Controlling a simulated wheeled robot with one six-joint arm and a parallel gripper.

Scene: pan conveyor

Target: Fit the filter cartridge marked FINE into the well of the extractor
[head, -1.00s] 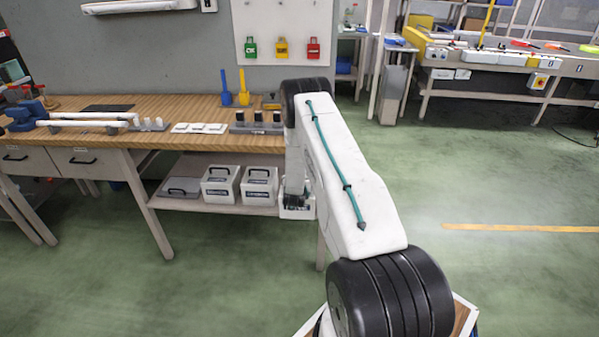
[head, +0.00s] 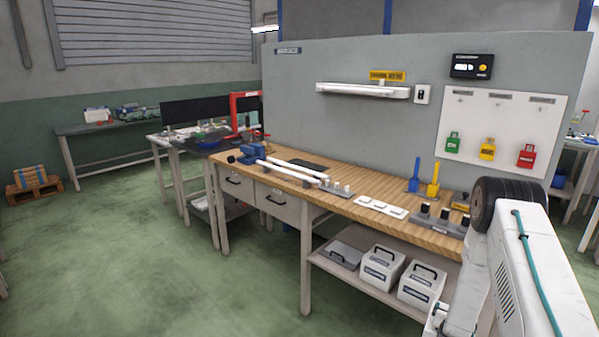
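No cartridge with a readable FINE mark shows, and I cannot pick out the extractor or its well. A grey rack (head: 440,222) with several dark-topped pieces stands on the near right of the wooden workbench (head: 385,213); their marks are too small to read. My arm fills the lower right. The end of it, with my gripper (head: 436,319), is only partly in view at the bottom edge, in front of the bench; its fingers cannot be made out, nor whether it holds anything.
Flat white pieces (head: 381,207), a blue stand (head: 414,178) and a yellow stand (head: 433,182) are on the bench. Lidded boxes (head: 381,268) sit on the shelf below. Green, yellow and red padlock-shaped tags hang on a white board (head: 495,108). Open green floor (head: 190,270) lies left.

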